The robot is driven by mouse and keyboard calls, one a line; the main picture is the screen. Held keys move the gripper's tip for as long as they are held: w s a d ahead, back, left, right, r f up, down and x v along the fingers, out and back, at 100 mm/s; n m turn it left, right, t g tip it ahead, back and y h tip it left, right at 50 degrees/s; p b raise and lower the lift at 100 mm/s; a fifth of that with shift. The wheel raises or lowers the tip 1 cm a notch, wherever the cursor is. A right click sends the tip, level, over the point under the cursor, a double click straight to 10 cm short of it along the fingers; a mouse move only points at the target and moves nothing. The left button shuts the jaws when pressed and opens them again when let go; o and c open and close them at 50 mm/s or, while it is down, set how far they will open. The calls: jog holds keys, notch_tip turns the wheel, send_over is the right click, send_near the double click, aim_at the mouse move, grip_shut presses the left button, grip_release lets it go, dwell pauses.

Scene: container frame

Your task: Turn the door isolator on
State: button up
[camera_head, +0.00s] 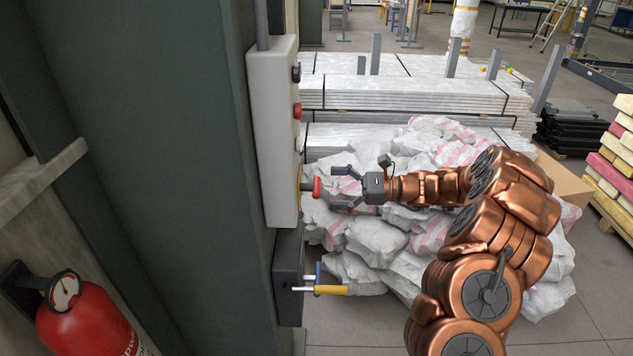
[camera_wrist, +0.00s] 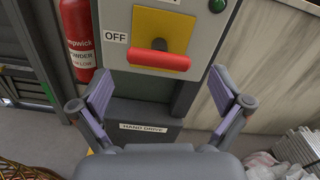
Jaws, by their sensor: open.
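The door isolator is a red bar handle (camera_wrist: 158,60) on a yellow plate (camera_wrist: 180,30), on the front of a light grey control box (camera_head: 275,130). In the wrist view the handle lies level, and an OFF label (camera_wrist: 116,37) sits left of the plate. The handle also shows edge-on in the head view (camera_head: 317,187). My gripper (camera_head: 339,188) is open and empty, pointing at the handle from the right in the head view. Its fingers spread wide to either side in the wrist view, and appear apart from the handle.
Below is a dark HAND DRIVE box (camera_wrist: 145,120) with a yellow-handled crank (camera_head: 330,290) sticking out. A red extinguisher (camera_head: 90,320) hangs to the left. A green button (camera_wrist: 217,5) is near the plate. White sacks (camera_head: 375,240) lie behind my arm.

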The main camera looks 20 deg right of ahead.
aim_at(316, 184)
jog(key=shift+p+x, duration=0.6)
jog(key=shift+x, duration=1.7)
jog(key=c, duration=1.1)
jog(key=shift+c, duration=0.2)
